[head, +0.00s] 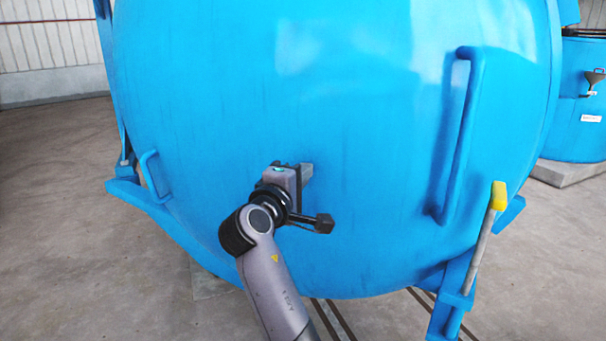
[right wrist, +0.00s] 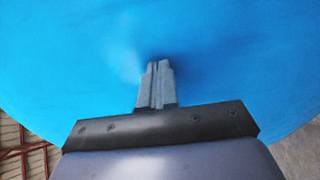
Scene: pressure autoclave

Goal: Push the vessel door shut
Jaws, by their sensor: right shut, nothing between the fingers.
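The vessel door (head: 370,120) is a large domed blue door that fills most of the head view. It carries a long vertical blue handle (head: 462,135) on its right side and a small blue handle (head: 153,176) at its left. My right gripper (head: 306,173) is shut and empty, with its fingers pointing at the lower middle of the door. In the right wrist view the shut fingers (right wrist: 158,68) stand in front of the blue door surface (right wrist: 225,50). I cannot tell whether the fingertips touch it. My left gripper is not in view.
A lever with a yellow grip (head: 499,196) stands at the door's lower right on a blue bracket (head: 456,300). Another blue vessel (head: 578,110) stands at the far right. Rails (head: 332,320) run along the floor below the door. The concrete floor (head: 60,230) at left is clear.

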